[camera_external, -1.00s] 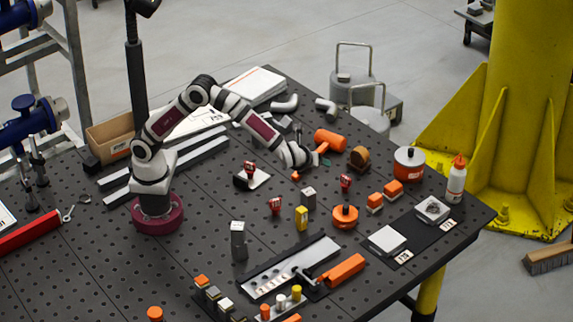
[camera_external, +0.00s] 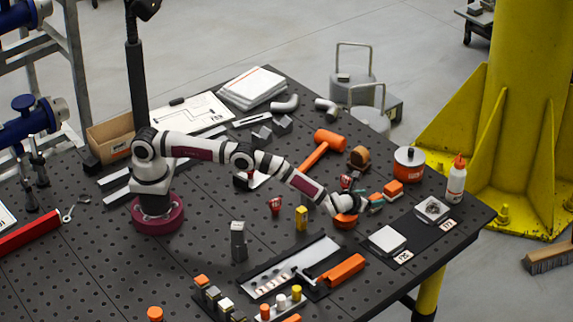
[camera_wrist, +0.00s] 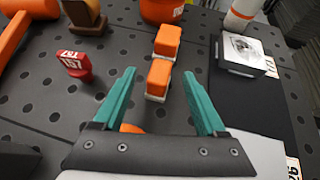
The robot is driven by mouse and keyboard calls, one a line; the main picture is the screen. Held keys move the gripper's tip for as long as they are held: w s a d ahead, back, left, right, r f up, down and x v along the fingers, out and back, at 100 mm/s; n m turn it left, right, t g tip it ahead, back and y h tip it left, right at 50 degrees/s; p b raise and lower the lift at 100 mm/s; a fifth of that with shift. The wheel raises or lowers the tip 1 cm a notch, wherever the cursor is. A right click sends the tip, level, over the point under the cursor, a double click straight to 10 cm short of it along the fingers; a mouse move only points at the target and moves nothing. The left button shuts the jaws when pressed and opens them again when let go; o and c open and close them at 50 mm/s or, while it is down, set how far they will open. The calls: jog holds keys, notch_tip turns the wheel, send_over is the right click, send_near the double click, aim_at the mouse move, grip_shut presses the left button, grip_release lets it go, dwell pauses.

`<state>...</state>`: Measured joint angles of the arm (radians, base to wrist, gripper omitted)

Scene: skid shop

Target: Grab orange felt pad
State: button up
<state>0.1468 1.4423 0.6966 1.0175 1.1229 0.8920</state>
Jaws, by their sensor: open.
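Two small orange-topped blocks with pale bases stand in a row; the orange tops look like pads, though felt cannot be made out. The nearer orange pad (camera_wrist: 159,74) is between and just beyond my fingertips in the wrist view. The farther orange pad (camera_wrist: 167,41) is behind it; it also shows in the external view (camera_external: 393,187). My gripper (camera_wrist: 159,84) is open and empty, with one teal finger to each side of the nearer block. In the external view my gripper (camera_external: 374,203) is at the near block and partly hides it. Contact cannot be told.
A round orange part (camera_external: 345,221) is under my wrist. A red tag stand (camera_wrist: 75,65) is left of the blocks. A dark mat (camera_wrist: 233,93) with a metal-topped block (camera_wrist: 246,52) is to the right. An orange pot (camera_external: 409,163) and white bottle (camera_external: 456,182) stand behind.

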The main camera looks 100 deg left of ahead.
jog(key=shift+w+a+f, duration=0.3)
jog(key=shift+a+f, duration=0.05)
jog(key=shift+a, duration=0.15)
grip_shut()
